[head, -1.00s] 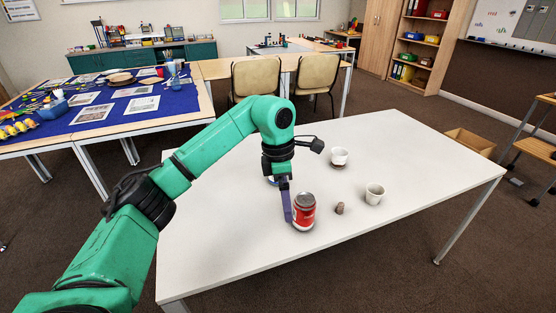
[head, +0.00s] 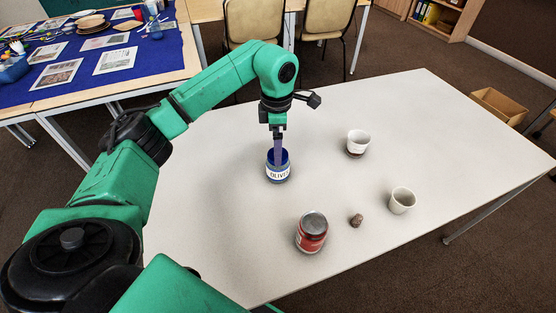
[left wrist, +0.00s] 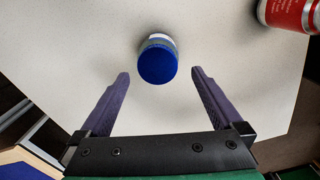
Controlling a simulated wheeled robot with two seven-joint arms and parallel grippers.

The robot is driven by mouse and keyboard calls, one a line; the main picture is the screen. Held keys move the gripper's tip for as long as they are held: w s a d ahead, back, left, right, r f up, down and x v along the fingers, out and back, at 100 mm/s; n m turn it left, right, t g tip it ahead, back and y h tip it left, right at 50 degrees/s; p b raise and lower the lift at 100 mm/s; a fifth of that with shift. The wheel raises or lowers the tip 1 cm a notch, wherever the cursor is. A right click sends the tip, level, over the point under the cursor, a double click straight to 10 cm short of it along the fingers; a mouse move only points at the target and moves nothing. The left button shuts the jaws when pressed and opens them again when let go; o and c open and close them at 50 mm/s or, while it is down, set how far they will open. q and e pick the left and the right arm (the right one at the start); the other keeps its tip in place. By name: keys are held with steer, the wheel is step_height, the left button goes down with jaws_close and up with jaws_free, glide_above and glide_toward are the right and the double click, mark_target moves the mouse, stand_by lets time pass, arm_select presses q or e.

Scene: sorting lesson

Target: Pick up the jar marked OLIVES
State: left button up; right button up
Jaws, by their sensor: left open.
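The OLIVES jar (head: 278,175), blue with a white label, stands upright on the white table left of its middle. In the left wrist view its round blue lid (left wrist: 158,63) lies ahead of the fingertips, centred between them. My left gripper (head: 278,154) points down at the jar, with its purple fingers overlapping the jar's top in the head view. In the left wrist view the left gripper (left wrist: 160,73) is open and empty, with space on both sides of the lid. My right gripper is not in view.
A small brown lump (head: 356,220), a white cup (head: 402,200) and another cup (head: 358,142) stand to the right. The table's right part is clear.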

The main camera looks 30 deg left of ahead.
arm_select(q)
steer(key=f, duration=0.4)
steer(key=f+p, duration=0.1)
steer(key=f, duration=0.3)
steer(key=shift+w+d+f, duration=0.1)
steer(key=shift+w+f, duration=0.1)
steer(key=shift+f, duration=0.15)
steer(key=c, duration=1.3)
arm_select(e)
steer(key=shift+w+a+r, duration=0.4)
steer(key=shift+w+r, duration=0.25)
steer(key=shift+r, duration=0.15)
